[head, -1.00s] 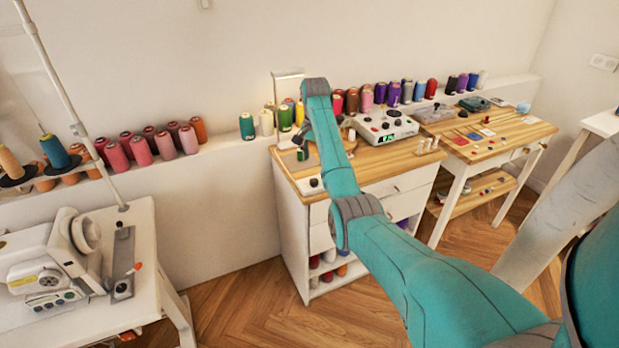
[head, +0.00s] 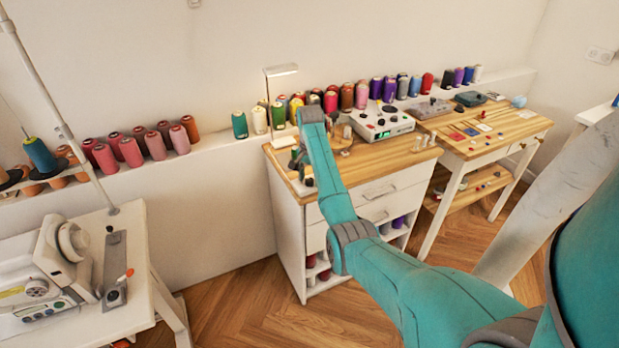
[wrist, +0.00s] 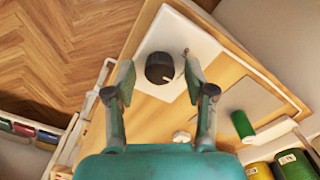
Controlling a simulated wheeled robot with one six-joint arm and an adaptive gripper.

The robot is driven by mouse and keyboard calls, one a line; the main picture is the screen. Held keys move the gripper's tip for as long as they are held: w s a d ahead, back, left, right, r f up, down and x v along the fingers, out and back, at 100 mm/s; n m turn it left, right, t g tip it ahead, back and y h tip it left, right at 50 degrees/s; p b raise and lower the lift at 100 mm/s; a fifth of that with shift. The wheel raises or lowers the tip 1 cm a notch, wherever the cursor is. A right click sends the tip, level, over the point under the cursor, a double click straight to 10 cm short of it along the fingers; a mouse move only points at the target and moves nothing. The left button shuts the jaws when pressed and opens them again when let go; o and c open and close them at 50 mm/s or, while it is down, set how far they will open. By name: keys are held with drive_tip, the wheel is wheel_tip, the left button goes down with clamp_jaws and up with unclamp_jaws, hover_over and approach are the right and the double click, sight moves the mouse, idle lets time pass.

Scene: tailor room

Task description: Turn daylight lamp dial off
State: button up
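The dial is a round black knob (wrist: 159,68) with a pale mark, on a white plate (wrist: 190,45) on the wooden cabinet top. In the wrist view it lies between and just beyond the fingertips of my gripper (wrist: 160,82). My gripper is open, its fingers apart on either side of the knob, with no contact visible. A small metal toggle (wrist: 185,53) stands beside the knob. In the head view a slim lamp (head: 281,70) rises at the cabinet's back. My arm hides much of the gripper there.
A control box (head: 382,124) sits further right on the cabinet top (head: 375,160). A sewing machine table (head: 140,295) is at left. Herringbone floor is clear before the cabinet.

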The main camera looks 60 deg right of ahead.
clamp_jaws()
drive_tip(key=shift+n, duration=0.3)
drive_tip(key=n, duration=1)
drive_tip(key=shift+w, duration=0.1)
idle(0.4)
drive_tip(key=shift+o, duration=1)
unclamp_jaws()
